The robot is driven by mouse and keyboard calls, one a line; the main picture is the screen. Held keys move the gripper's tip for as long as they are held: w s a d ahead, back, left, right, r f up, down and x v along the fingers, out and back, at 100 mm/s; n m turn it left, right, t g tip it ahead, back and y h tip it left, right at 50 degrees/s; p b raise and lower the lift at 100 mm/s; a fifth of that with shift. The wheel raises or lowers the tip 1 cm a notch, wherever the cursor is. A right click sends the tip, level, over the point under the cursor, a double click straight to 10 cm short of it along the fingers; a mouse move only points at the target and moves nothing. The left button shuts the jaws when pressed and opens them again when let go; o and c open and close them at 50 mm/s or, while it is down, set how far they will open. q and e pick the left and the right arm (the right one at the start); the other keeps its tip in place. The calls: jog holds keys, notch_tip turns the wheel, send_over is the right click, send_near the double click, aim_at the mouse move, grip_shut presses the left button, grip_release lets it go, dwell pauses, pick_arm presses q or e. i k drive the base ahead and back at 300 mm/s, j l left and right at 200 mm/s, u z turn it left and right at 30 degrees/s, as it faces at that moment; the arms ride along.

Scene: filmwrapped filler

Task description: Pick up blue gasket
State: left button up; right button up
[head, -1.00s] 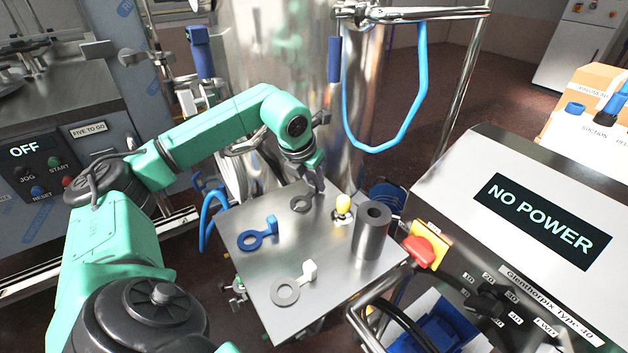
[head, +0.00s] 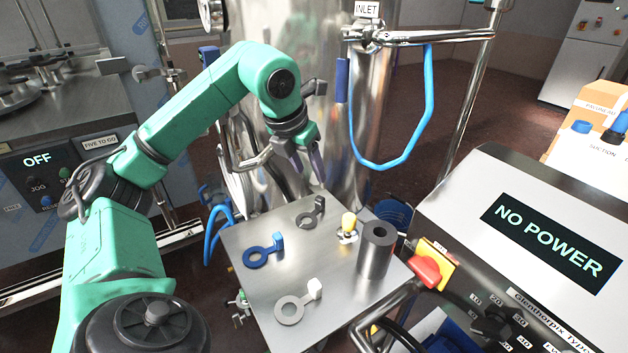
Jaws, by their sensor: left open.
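The blue gasket (head: 258,257) is a flat ring with an upright blue tab at its right end. It lies on the left part of the metal table top (head: 330,270) in the head view. My left gripper (head: 310,172) is above the back of the table, up and to the right of the blue gasket and clear of it. Its fingers are apart with nothing between them. My right gripper is out of view.
A dark grey gasket (head: 306,219) lies behind the blue one and a light grey gasket with a white tab (head: 291,308) in front. The NO POWER machine (head: 545,240) borders the table's right.

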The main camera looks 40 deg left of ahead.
aim_at(277, 241)
jog(key=k, duration=1.5)
